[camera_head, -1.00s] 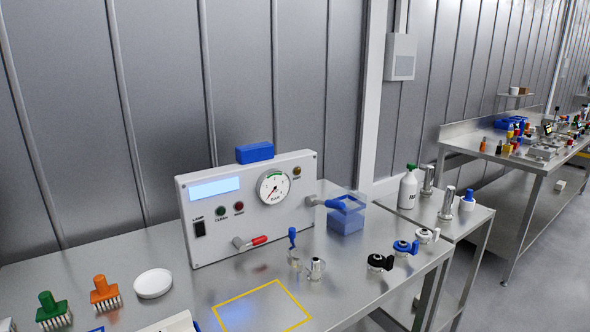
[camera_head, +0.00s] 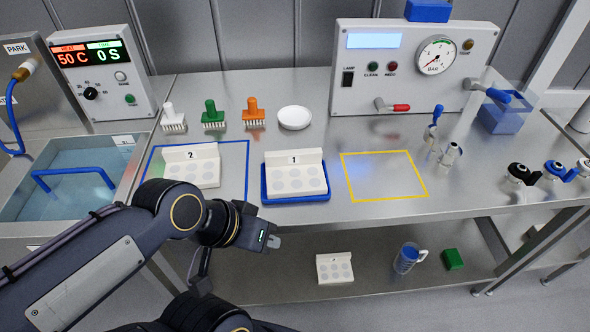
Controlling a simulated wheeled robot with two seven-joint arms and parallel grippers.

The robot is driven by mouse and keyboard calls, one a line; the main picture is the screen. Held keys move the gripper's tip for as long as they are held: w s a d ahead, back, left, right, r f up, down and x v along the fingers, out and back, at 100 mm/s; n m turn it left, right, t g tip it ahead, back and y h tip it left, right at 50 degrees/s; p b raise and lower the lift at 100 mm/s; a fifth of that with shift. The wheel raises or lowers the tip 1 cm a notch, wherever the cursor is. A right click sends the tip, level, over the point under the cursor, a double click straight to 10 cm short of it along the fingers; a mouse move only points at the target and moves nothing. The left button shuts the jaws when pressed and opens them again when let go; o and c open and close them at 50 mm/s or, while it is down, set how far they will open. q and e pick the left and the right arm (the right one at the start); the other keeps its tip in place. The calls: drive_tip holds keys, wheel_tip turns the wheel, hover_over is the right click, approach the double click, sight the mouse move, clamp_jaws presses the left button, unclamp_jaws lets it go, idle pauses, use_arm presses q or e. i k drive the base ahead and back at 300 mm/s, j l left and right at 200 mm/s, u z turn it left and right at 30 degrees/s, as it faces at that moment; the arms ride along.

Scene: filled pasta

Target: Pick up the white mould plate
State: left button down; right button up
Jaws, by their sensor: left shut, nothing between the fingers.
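A white mould plate marked 2 (camera_head: 193,170) lies inside a blue outline on the steel bench. A second white mould plate marked 1 (camera_head: 296,178) sits in a blue tray (camera_head: 296,199). A third, smaller-looking white mould plate (camera_head: 335,268) lies on the lower shelf. All three have rows of round hollows. My left gripper (camera_head: 275,241) is shut and empty, in front of the bench's front edge, appearing just below the blue tray and left of the shelf plate. It touches no plate that I can see. My right gripper does not show.
Brushes (camera_head: 213,118) and a white dish (camera_head: 294,117) stand behind the plates. A yellow outline (camera_head: 384,198) on the right is empty. A gauge box (camera_head: 410,70) stands at the back, a water bath (camera_head: 75,178) at left. The shelf also holds a jug (camera_head: 406,259) and a green block (camera_head: 453,260).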

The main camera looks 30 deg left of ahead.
sight(293, 172)
drive_tip(key=j+u, duration=0.9)
drive_tip(key=j, duration=0.15)
drive_tip(key=i+j+u, duration=0.2)
drive_tip(key=j+u, duration=0.25)
